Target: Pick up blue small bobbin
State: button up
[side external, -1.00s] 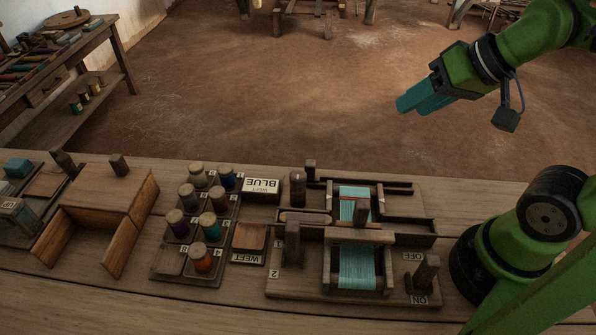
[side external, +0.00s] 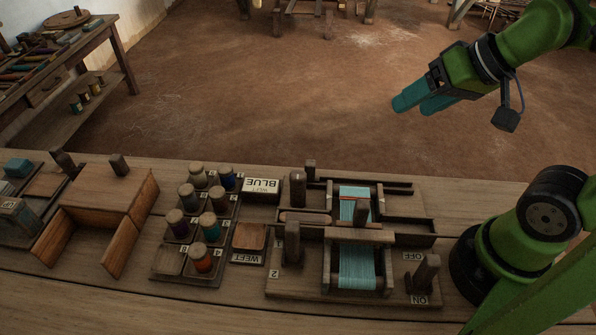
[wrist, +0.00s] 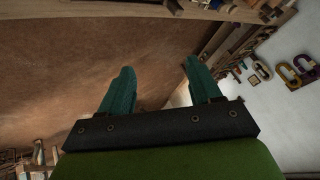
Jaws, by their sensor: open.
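The blue small bobbin (side external: 227,178) stands upright at the back right of the bobbin rack (side external: 160,277), near the card reading BLUE (side external: 262,185). My gripper (side external: 414,104) is high above the floor side of the bench, to the right of and well away from the bobbin. In the wrist view its two teal fingers (wrist: 158,70) are spread apart with nothing between them. The bobbin cannot be made out in the wrist view.
Other bobbins, including an orange-red one (side external: 201,258) and a teal one (side external: 210,228), stand close by in the rack. The small loom (side external: 330,285) with light blue threads and upright posts is right of it. A wooden box (side external: 112,190) is left.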

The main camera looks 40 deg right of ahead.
jog(key=m+g+y, duration=0.2)
jog(key=m+g, duration=0.3)
jog(key=m, duration=1.5)
send_near(228, 168)
jog(key=x, duration=0.5)
jog(key=shift+f, duration=0.3)
jog(key=shift+x, duration=2.65)
jog(key=shift+w+a, duration=0.1)
jog(key=shift+c, duration=0.3)
